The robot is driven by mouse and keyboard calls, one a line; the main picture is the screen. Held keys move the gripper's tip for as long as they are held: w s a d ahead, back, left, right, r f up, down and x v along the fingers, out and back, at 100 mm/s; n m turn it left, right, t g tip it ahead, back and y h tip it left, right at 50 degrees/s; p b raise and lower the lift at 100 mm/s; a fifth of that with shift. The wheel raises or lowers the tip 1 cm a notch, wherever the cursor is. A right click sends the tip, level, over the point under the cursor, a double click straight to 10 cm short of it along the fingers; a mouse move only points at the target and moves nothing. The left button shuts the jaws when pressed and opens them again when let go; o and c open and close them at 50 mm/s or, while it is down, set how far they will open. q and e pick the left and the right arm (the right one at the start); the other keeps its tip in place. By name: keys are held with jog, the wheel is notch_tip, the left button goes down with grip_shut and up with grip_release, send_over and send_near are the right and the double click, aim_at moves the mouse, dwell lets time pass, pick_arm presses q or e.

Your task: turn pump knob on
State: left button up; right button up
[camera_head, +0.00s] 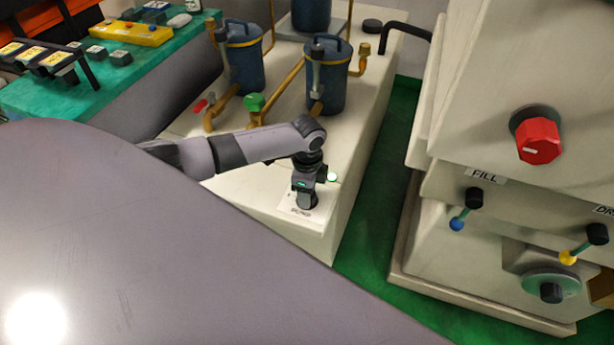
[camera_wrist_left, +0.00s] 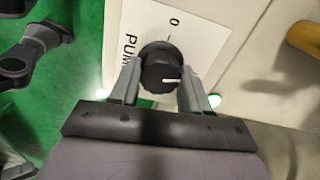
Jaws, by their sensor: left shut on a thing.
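The pump knob (camera_wrist_left: 161,66) is round and black with a white pointer line. It sits on a white plate (camera_wrist_left: 145,20) marked "0" and with lettering starting "PUM", partly hidden. The pointer line lies toward the right in the left wrist view, away from the "0". My left gripper (camera_wrist_left: 161,84) has a finger on each side of the knob and is shut on it. In the head view my left gripper (camera_head: 306,192) points down at the label plate on the front end of the white pump bench, largely hiding the knob. My right gripper is not in view.
Blue canisters (camera_head: 326,80) and yellow pipes with a green valve handle (camera_head: 254,102) stand behind my left gripper. A white machine with a red knob (camera_head: 538,140) and FILL lever (camera_head: 466,210) is at right. Green floor (camera_head: 375,215) lies between.

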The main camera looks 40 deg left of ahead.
pick_arm(q)
jog(key=shift+m, duration=1.4)
jog(key=shift+d+m, duration=0.1)
jog(key=shift+m, duration=0.2)
jog(key=o, duration=1.1)
jog(key=shift+c, duration=0.2)
jog(key=shift+r+p, duration=0.4)
jog(key=shift+r, duration=3.25)
